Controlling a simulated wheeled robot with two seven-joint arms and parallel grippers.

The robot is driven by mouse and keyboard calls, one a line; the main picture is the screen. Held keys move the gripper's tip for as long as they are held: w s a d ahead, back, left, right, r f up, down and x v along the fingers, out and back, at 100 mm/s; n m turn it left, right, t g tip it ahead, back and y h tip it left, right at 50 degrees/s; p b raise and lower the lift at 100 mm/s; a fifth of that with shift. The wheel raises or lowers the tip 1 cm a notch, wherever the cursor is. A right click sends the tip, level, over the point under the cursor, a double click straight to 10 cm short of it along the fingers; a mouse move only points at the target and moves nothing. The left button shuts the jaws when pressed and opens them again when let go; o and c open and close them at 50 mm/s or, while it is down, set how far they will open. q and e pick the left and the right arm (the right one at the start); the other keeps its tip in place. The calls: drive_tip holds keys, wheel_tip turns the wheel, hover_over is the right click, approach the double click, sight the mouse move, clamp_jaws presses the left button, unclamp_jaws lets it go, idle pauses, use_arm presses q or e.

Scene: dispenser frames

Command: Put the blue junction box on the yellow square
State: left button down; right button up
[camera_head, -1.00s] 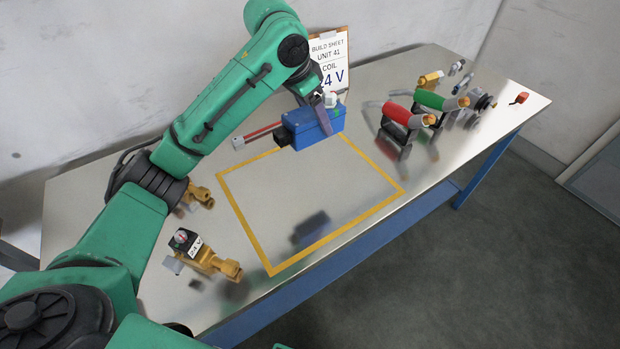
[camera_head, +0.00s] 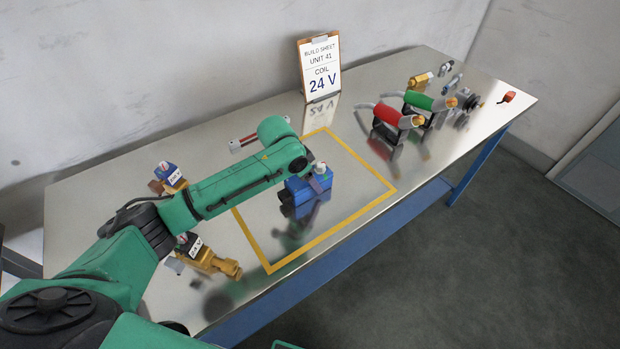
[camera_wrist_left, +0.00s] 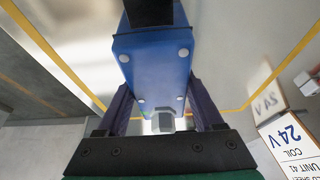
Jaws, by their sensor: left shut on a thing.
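The blue junction box (camera_head: 312,187) is inside the yellow square outline (camera_head: 333,231), seen from above in the head view. My left gripper (camera_head: 316,174) is shut on it, and the arm link partly covers the box. In the left wrist view the box (camera_wrist_left: 155,72) sits between the two fingers of the left gripper (camera_wrist_left: 160,90), with several light round spots on its face. A dark reflection lies below the box; I cannot tell whether it touches the table. My right gripper is not in view.
Two brass valves with labelled coils (camera_head: 207,257) (camera_head: 168,178) are left of the square. A build sheet reading 24 V (camera_head: 321,68) stands behind it. Red (camera_head: 391,115) and green (camera_head: 427,101) cylinders on stands are at right. The square's front right part is clear.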

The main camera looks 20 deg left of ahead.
use_arm(q)
drive_tip(key=shift+f, duration=0.1)
drive_tip(key=shift+c, duration=0.2)
unclamp_jaws()
drive_tip(key=v, duration=1.2)
drive_tip(key=shift+b, duration=0.35)
